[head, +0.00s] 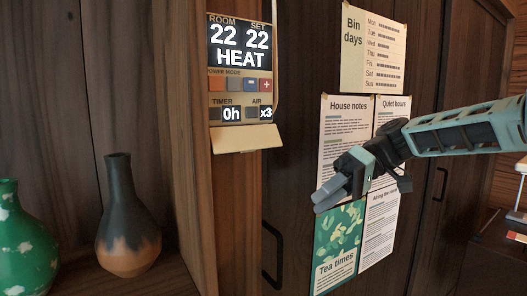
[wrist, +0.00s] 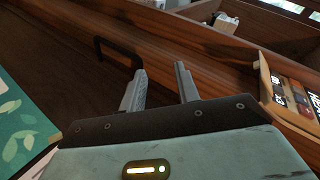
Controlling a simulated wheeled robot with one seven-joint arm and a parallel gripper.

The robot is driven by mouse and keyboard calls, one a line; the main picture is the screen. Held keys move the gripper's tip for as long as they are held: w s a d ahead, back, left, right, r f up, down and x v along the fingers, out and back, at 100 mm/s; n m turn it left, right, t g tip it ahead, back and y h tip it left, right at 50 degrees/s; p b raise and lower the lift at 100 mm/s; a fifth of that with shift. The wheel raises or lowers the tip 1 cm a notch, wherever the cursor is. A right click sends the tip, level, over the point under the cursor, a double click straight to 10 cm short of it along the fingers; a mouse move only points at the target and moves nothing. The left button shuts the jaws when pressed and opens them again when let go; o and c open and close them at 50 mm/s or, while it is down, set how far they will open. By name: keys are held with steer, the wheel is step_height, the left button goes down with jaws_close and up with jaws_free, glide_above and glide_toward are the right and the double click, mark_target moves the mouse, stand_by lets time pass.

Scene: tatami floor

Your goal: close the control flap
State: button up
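The wall control panel (head: 240,62) is in the upper middle of the head view. Its screen reads 22, 22 and HEAT, with buttons below. Its cream flap (head: 248,138) hangs open at the bottom edge and tilts outward. In the wrist view the panel (wrist: 296,97) is at the right edge, partly cut off, with the flap (wrist: 266,82) on its left side. My gripper (head: 326,198) is to the right of and below the flap, apart from it. In the wrist view my gripper (wrist: 160,69) has its two fingers apart with nothing between them.
Paper notices (head: 345,140) hang on the dark door behind my gripper. A black door handle (head: 271,255) is below the panel, to its right. A dark and orange vase (head: 128,225) and a green vase (head: 24,245) stand at the left.

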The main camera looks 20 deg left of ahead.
step_height(320, 180, up, 7)
steer(key=w+n+g+y, duration=0.2)
steer(key=n+g, duration=0.1)
steer(key=n, duration=0.1)
steer(key=n+g, duration=0.3)
steer(key=n, duration=0.1)
glide_toward(263, 144)
steer(key=x, duration=0.6)
steer(key=f+x, duration=0.1)
steer(key=x, duration=0.2)
steer(key=shift+s+a+b, duration=0.15)
steer(key=shift+a+b, duration=0.15)
steer(key=shift+a, duration=0.05)
steer(key=shift+c, duration=0.3)
